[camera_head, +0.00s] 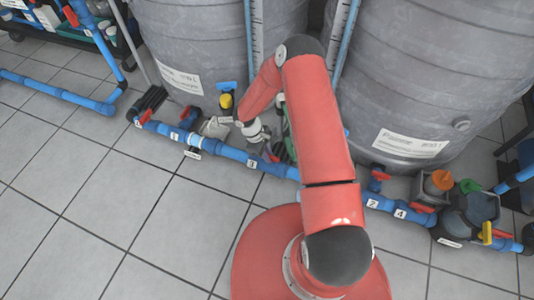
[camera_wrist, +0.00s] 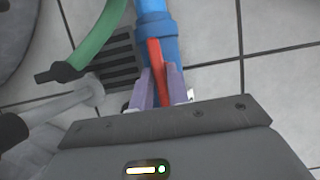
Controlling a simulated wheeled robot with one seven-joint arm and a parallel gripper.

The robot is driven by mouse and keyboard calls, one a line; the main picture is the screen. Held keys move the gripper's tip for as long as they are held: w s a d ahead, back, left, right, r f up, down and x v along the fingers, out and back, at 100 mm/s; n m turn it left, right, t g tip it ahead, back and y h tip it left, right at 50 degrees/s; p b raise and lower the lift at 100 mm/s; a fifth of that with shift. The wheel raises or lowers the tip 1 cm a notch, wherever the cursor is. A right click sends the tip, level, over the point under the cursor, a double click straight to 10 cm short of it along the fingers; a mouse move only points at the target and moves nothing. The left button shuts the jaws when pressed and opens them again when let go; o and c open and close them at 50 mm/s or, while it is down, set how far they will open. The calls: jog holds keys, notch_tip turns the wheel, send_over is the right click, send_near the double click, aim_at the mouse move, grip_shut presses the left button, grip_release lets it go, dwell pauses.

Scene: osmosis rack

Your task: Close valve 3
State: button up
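A blue pipe (camera_head: 215,149) runs along the floor with small white number labels. The label that appears to read 3 (camera_head: 251,163) sits on it just left of my gripper's place. In the wrist view a red valve handle (camera_wrist: 154,52) lies roughly in line with a blue pipe (camera_wrist: 153,22). My gripper (camera_wrist: 160,72) has its two purple fingers close together, one on each side of this handle, and appears shut on it. In the head view my arm partly hides the fingers and the handle. The valve body is mostly hidden behind the fingers.
Two large grey tanks (camera_head: 190,45) (camera_head: 430,60) stand behind the pipe. More red-handled valves sit along it, with labels 1 (camera_head: 174,136) and 4 (camera_head: 400,213). A green hose (camera_wrist: 100,35) and a grey pipe (camera_wrist: 60,108) lie left of my gripper. Tiled floor (camera_head: 90,215) in front is clear.

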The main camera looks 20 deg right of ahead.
grip_shut()
jog(key=shift+m, duration=0.4)
jog(key=m+y+b, duration=0.1)
jog(key=m+b, duration=0.1)
jog(key=m, duration=0.1)
jog(key=shift+w+f+g, duration=0.1)
jog(key=shift+w+g, duration=0.05)
jog(key=shift+g, duration=0.25)
jog(key=m+y, duration=0.1)
jog(key=m, duration=0.1)
jog(key=m+b, duration=0.1)
jog(key=m, duration=0.1)
jog(key=shift+d+m+g+y, duration=0.2)
jog(key=shift+m+g+y, duration=0.1)
jog(key=shift+y, duration=0.1)
jog(key=m+y, duration=0.1)
jog(key=m, duration=0.1)
jog(key=m+b, duration=0.1)
jog(key=m, duration=0.1)
jog(key=shift+d+m+y, duration=0.15)
jog(key=shift+m+y, duration=0.15)
jog(key=shift+y, duration=0.1)
jog(key=m+y, duration=0.1)
jog(key=m, duration=0.3)
jog(key=shift+d+m+y, duration=0.1)
jog(key=shift+m+y, duration=0.3)
jog(key=shift+o, duration=2.2)
grip_release()
